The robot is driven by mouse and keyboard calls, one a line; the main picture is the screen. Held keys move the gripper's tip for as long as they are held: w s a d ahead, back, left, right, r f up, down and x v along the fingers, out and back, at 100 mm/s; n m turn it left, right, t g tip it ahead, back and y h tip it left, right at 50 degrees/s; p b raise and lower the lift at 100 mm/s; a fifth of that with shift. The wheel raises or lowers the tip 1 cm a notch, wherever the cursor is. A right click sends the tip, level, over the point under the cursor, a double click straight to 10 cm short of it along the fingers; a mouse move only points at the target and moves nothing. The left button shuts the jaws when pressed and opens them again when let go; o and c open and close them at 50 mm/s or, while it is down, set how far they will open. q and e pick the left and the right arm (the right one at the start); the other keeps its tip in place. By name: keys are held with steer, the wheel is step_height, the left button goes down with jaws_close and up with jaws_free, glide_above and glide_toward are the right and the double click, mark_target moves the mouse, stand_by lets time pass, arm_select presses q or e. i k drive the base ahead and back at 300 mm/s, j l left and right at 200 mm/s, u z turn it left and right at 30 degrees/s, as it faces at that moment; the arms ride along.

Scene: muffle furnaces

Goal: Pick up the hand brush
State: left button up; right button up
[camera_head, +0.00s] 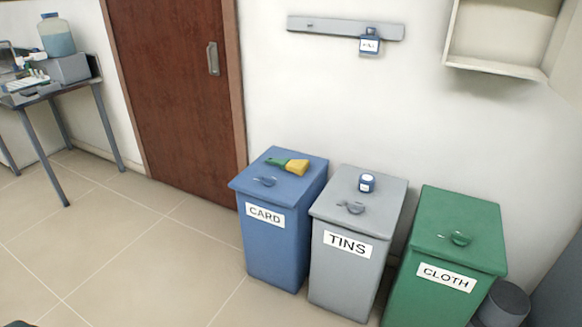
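The hand brush (288,165) lies flat on the lid of the blue bin (275,230) labelled CARD. It has a green handle on the left and a yellow brush part on the right. It lies behind the lid's small blue handle.
A grey bin (343,272) labelled TINS, with a small blue bottle (367,183) on its lid, and a green bin (445,303) labelled CLOTH stand to the right. A brown door (172,90) is behind. A table (50,93) stands at left. The tiled floor (130,250) in front is clear.

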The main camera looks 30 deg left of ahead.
mark_target(299, 167)
steer(key=i+j, duration=0.2)
steer(key=j, duration=0.2)
steer(key=i+j+z, duration=0.1)
steer(key=j, duration=0.3)
steer(key=i+j, duration=0.3)
steer(key=j, duration=0.15)
steer(key=i+j+z, duration=0.1)
steer(key=j, duration=0.3)
steer(key=i+j, duration=0.25)
steer(key=j, duration=0.2)
steer(key=i+j+z, duration=0.1)
steer(key=j, duration=0.3)
steer(key=i+j, duration=0.25)
steer(key=j, duration=0.2)
steer(key=i+j+z, duration=0.1)
steer(key=j, duration=0.35)
steer(key=i, duration=0.05)
